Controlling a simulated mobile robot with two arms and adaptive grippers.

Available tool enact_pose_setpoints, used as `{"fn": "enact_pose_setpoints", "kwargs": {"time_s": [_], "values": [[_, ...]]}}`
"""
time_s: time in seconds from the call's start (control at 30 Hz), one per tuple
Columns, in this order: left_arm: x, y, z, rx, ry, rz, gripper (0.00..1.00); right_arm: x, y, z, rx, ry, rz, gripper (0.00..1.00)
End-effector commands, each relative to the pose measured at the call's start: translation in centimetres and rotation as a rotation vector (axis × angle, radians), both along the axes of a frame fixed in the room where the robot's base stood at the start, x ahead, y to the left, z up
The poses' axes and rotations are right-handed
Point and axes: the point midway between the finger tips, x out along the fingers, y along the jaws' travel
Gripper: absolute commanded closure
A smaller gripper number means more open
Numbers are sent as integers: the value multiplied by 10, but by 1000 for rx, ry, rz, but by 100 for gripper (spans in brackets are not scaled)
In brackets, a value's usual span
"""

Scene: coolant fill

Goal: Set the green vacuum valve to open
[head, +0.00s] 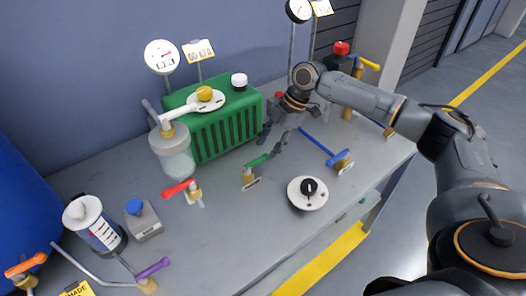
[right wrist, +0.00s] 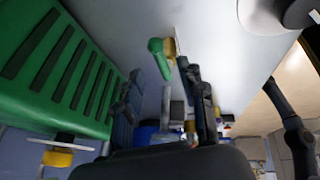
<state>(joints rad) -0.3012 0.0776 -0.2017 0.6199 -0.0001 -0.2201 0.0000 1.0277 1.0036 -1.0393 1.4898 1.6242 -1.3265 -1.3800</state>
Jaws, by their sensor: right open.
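The green vacuum valve is a small lever valve on the grey bench, with a green handle (head: 258,160) on a brass body (head: 248,175) and a small label beside it. The handle points right and slightly away, toward my right gripper (head: 271,140). That gripper is open and empty, just above and beyond the handle's free end. In the right wrist view, the green handle (right wrist: 159,58) lies ahead of the open fingers, roughly between their lines. I cannot tell whether a finger touches it. My left gripper is out of view.
A green ribbed tank (head: 225,130) stands close behind the valve. A red-handled valve (head: 179,188) is to its left, a blue-handled valve (head: 320,146) to its right, and a black knob on a white disc (head: 308,193) in front. The bench between them is clear.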

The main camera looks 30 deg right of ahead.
Motion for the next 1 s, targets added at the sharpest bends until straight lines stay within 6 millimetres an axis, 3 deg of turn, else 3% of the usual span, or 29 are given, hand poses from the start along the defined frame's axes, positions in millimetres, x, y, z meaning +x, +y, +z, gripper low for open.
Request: {"fn": "enact_pose_setpoints", "kwargs": {"time_s": [0.3, 0.63, 0.83, 1.0], "values": [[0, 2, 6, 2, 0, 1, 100, 5, 15, -34, -1, 0, 0, 60], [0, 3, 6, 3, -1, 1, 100, 5, 16, -37, -1, 0, -1, 60], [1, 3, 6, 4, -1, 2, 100, 5, 16, -37, -1, 0, -1, 100], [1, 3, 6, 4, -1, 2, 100, 5, 16, -37, -1, 0, -1, 100]]}}
